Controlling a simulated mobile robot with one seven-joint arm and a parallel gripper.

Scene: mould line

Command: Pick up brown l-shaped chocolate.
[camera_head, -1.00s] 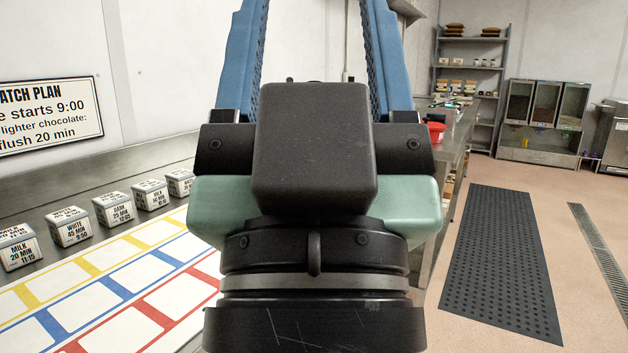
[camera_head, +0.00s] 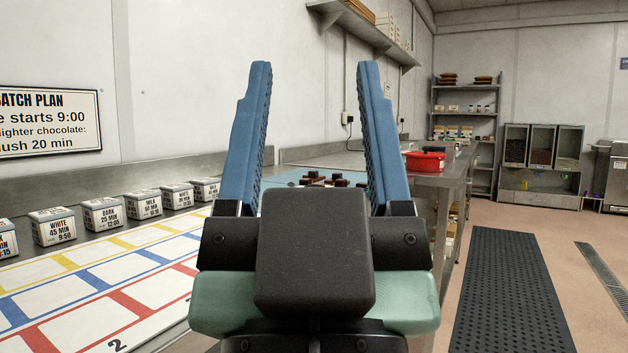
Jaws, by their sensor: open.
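My gripper (camera_head: 315,75) is in the middle of the head view, its two blue fingers wide apart with nothing between them. Beyond it, several small dark brown pieces (camera_head: 341,183) lie on a light blue surface (camera_head: 284,178) on the counter. They show low between the fingers and are partly hidden by the gripper body. They are too small and too covered to tell which one is the l-shaped chocolate. The gripper is well apart from them, nearer to the camera.
Several labelled blocks (camera_head: 102,213) stand in a row along the counter's back at left. A board with coloured frames (camera_head: 92,285) lies before them. A red container (camera_head: 425,161) stands on the counter at right. A black floor mat (camera_head: 510,290) lies in the aisle.

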